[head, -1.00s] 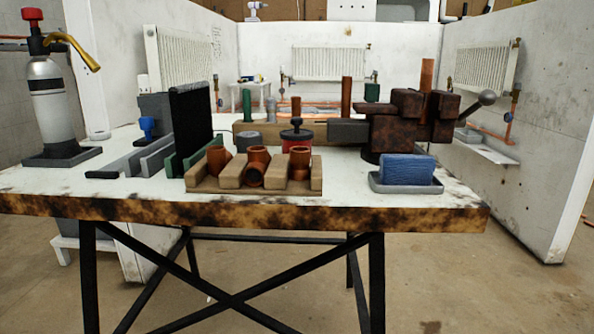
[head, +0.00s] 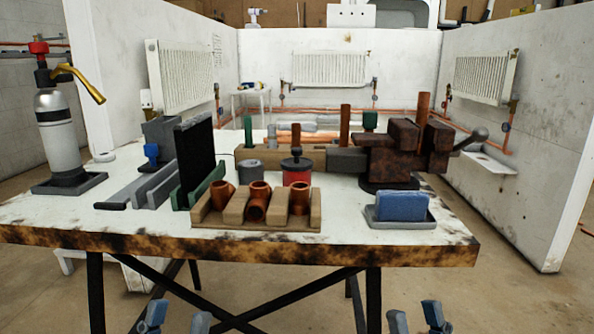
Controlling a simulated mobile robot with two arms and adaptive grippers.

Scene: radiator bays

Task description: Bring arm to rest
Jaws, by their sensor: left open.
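My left gripper (head: 176,318) is at the bottom edge of the head view, left of centre. Its two blue-grey fingers are apart with nothing between them. My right gripper (head: 416,318) is at the bottom edge, right of centre, with its fingers also apart and empty. Only the finger ends of both show; the arms are out of view. Both appear in front of the workbench (head: 345,205) and below its front edge, touching nothing visible.
The bench carries a gas torch (head: 60,140), a wooden rack (head: 270,222) with copper fittings, a rusty vise (head: 385,155) and a blue sponge (head: 402,206) in a grey tray. Black trestle legs (head: 95,290) stand below. Radiator bays (head: 330,68) lie behind.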

